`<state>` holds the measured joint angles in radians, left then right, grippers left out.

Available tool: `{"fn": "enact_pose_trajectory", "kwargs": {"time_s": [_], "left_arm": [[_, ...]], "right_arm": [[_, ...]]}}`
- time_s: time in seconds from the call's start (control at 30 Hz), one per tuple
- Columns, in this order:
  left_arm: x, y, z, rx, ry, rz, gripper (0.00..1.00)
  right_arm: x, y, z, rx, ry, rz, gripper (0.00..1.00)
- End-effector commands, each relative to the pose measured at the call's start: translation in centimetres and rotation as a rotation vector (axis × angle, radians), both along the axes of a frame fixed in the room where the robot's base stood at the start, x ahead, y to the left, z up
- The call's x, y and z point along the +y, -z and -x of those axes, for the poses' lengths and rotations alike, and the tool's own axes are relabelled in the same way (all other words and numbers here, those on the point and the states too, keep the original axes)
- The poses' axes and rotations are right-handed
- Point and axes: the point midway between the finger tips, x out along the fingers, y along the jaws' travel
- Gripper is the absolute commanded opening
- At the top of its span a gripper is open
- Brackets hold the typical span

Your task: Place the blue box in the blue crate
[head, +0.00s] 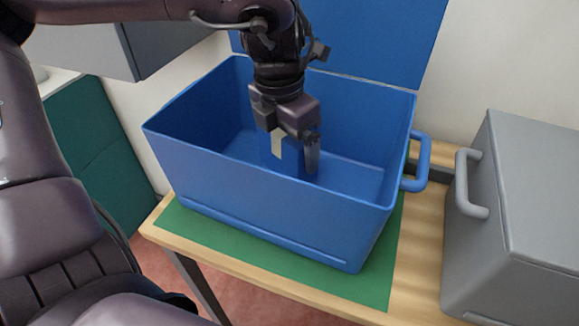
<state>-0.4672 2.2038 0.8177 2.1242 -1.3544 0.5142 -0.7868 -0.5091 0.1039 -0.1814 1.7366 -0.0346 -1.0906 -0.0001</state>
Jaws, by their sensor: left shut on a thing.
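The blue crate (270,208) stands on a green mat with its blue lid (385,40) raised open at the back. My left gripper (296,158) reaches down inside the crate from above, near its middle. It is shut on the blue box (268,148), which shows only as a small blue part behind and beside the fingers. Most of the box is hidden by the gripper, and its blue blends with the crate. I cannot tell whether the box touches the crate floor. My right gripper is not in view.
The green mat (215,232) lies on a wooden table (425,245). A closed grey crate (530,210) with a handle stands close on the right. A grey cabinet (110,45) hangs at the upper left, with a green panel (95,145) below it.

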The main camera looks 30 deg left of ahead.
Motion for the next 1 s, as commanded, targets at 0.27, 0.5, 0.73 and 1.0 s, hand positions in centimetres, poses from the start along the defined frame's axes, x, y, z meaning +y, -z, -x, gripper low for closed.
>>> {"fn": "enact_pose_trajectory", "kwargs": {"time_s": [0.27, 0.5, 0.73, 1.0], "left_arm": [[0.0, 2.7, 0.0, 0.002, -0.001, 0.002, 0.62], [0.0, 4.5, -0.1, -0.004, 0.001, 0.002, 0.62], [0.0, 4.7, -0.1, -0.003, 0.001, 0.001, 0.62], [0.0, 4.8, 0.0, -0.001, 0.001, 0.000, 1.00]], "right_arm": [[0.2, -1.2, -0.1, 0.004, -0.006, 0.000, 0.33], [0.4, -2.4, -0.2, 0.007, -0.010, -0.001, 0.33], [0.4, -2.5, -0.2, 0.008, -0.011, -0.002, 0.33], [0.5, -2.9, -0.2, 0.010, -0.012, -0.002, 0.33]]}}
